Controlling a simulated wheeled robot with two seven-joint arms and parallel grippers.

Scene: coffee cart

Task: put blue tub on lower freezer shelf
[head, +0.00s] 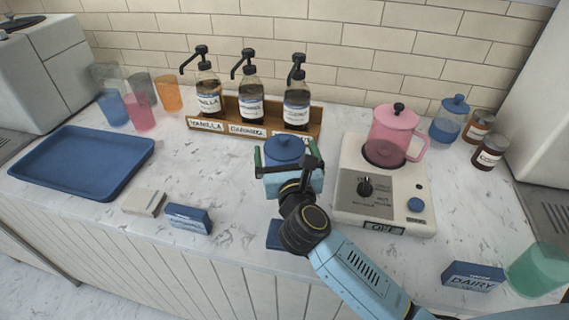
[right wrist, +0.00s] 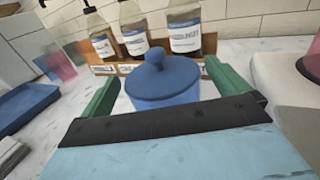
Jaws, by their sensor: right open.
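A blue tub with a round-knobbed lid (head: 284,149) stands on the counter in front of the syrup bottles. In the right wrist view, the tub (right wrist: 162,84) shows between the green fingers. My right gripper (head: 288,158) is open, with one finger on either side of the tub; I cannot tell whether they touch it. The gripper's body hides the tub's lower part. A second lidded jar with a blue lid and blue contents (head: 449,118) stands at the back right. No freezer shelf can be made out. My left gripper is not in view.
A wooden rack with syrup bottles (head: 248,107) stands behind. A hot plate (head: 348,205) with a pink kettle (head: 391,135) is close on the right. A blue tray (head: 80,160) and coloured cups (head: 139,112) are left. A dairy box (head: 472,277) lies front right.

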